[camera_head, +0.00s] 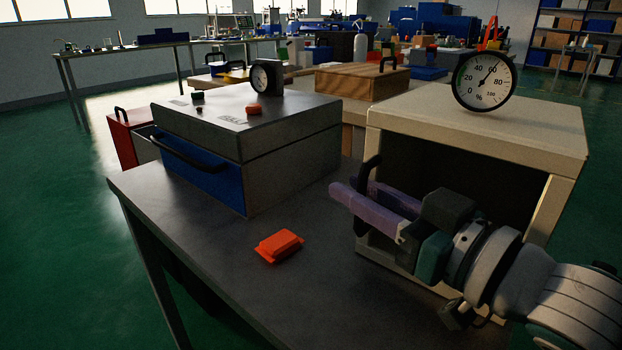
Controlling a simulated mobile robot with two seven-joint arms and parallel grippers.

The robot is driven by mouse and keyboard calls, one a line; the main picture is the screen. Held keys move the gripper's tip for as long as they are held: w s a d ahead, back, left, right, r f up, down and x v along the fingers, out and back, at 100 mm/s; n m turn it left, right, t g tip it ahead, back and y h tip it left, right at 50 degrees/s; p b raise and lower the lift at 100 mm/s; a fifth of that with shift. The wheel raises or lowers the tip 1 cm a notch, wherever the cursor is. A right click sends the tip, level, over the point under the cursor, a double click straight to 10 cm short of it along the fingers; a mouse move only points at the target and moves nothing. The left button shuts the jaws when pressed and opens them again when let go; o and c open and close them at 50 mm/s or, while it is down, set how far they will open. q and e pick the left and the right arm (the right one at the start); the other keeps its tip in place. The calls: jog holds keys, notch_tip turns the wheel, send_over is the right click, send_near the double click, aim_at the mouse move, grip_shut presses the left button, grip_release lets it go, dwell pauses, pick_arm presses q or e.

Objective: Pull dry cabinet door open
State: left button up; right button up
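The dry cabinet is a cream box (540,128) at the right, with a round percent gauge (483,80) on top and a dark front. An upright black handle (370,170) shows at the left of its front. My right gripper (355,198), with purple fingers, reaches in from the lower right. The handle passes between its fingers, which look closed on it; the contact itself is partly hidden by the near finger. My wrist covers much of the cabinet's lower front, so I cannot tell whether the door is ajar. My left gripper is not in view.
A grey metal box (293,140) with a blue drawer front (200,175) stands on the dark bench (300,215). An orange-red block (279,246) lies on the bench left of my gripper. A wooden box (361,81) stands behind. Green floor is open at left.

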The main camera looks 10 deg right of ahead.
grip_shut()
dwell(1.4)
